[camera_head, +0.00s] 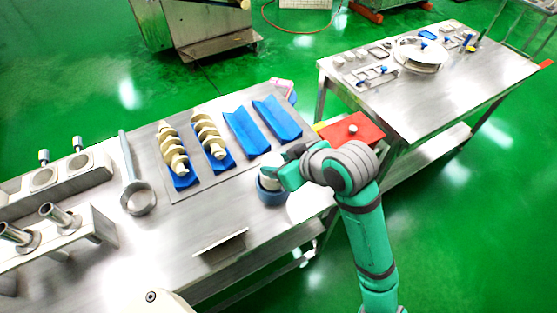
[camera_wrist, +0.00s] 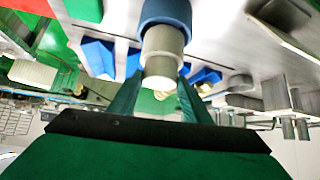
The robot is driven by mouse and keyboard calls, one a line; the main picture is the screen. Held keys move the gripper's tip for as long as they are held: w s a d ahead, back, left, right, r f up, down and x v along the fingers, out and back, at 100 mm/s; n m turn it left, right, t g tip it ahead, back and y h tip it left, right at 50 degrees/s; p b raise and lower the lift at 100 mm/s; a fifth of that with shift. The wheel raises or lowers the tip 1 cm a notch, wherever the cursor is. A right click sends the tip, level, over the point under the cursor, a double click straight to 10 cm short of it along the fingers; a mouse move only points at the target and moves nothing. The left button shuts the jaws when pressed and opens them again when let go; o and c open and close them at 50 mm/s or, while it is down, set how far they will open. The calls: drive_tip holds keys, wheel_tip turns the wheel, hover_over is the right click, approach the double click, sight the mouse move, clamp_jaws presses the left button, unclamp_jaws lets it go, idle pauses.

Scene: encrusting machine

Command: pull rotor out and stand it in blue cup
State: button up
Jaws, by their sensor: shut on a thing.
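The blue cup (camera_head: 272,196) stands on the near steel table, right of its middle, just below my gripper. It also shows at the top of the wrist view (camera_wrist: 166,11). A pale grey-white stepped cylinder, which I take to be the rotor (camera_wrist: 163,42), has one end at or inside the cup's mouth; how deep it sits is hidden. It is mostly covered by my gripper in the head view. My gripper (camera_wrist: 160,92) is shut on the rotor, with one green finger on each side of it.
Two cream spiral screws (camera_head: 172,150) lie in blue holders, with two empty blue holders (camera_head: 277,118) to their right. A steel ring-ended tool (camera_head: 138,198) lies left. A red block (camera_head: 351,130) is behind my arm. A second steel table (camera_head: 440,100) stands at the right.

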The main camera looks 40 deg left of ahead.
drive_tip(key=shift+f, duration=0.1)
drive_tip(key=shift+f, duration=2.4)
drive_tip(key=o, duration=1.4)
drive_tip(key=shift+o, duration=1.1)
drive_tip(key=shift+d+r, duration=0.1)
drive_tip(key=v, duration=0.7)
drive_tip(key=shift+d, duration=0.15)
